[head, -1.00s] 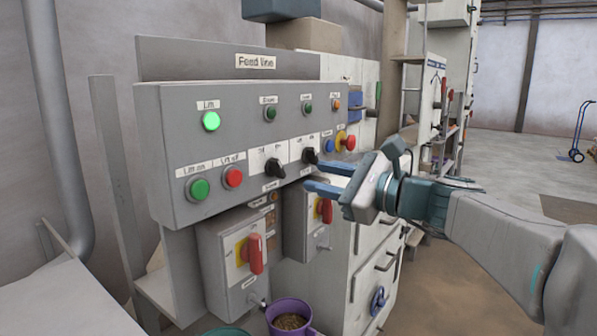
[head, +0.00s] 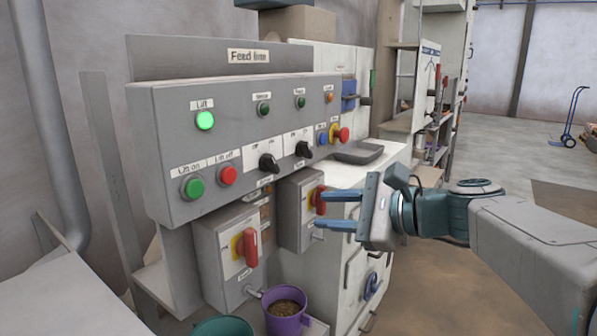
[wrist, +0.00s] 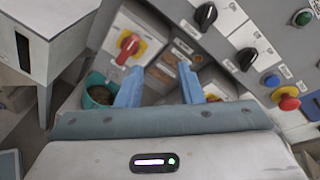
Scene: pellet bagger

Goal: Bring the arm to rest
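My gripper (head: 322,210) shows at the right of the panel in the head view, its two blue fingers pointing left and spread apart with nothing between them. It is in front of the right switch box with the red handle (head: 318,200); whether it touches anything I cannot tell, but a gap seems to show. In the wrist view the open gripper (wrist: 160,88) faces the switches below the Feed line panel. The grey Feed line panel (head: 240,160) has a lit green Lift lamp (head: 205,121); its other lamps look dark.
A purple pot (head: 287,318) of pellets and a teal pot (head: 222,328) stand below the switch boxes. A grey tray (head: 358,152) lies on the white cabinet behind my gripper. Open floor (head: 430,290) lies to the right, with a blue hand truck (head: 572,120) farther back.

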